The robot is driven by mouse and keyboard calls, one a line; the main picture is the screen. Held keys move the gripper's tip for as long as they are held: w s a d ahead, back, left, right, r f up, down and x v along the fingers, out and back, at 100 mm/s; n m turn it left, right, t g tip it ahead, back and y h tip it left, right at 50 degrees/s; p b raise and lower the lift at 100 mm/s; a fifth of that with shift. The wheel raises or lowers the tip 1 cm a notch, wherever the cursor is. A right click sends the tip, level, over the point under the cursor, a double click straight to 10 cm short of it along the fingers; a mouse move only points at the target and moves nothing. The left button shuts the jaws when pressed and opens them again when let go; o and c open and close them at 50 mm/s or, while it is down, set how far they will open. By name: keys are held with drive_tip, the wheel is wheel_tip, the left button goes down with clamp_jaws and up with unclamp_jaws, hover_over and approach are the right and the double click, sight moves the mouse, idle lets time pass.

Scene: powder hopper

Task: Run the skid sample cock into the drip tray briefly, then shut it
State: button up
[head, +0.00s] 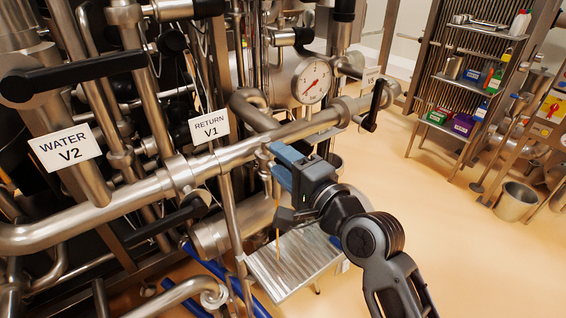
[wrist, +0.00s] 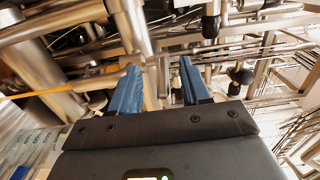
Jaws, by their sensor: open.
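The drip tray (head: 312,258) is a flat silver tray low beside the skid pipework. A thin orange stream (head: 278,238) runs straight down into it from beneath my gripper; an orange line (wrist: 38,93) also shows at the left of the wrist view. The sample cock is hidden or cannot be told apart from the pipes behind my gripper. My gripper (head: 272,160), with blue fingers, is above the tray, close to the pipework. In the wrist view its fingers (wrist: 158,70) are apart with a gap between them, and I see nothing clearly held.
A large horizontal pipe (head: 110,205) runs behind my gripper. Labels read WATER V2 (head: 64,150) and RETURN V1 (head: 210,126). A round gauge (head: 312,82) and a dark-handled valve (head: 374,106) stand beyond. A shelf rack (head: 472,70) and bucket (head: 516,202) are at right. The floor between is clear.

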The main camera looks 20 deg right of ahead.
drive_tip(key=shift+s, duration=0.1)
drive_tip(key=v, duration=0.9)
idle(1.9)
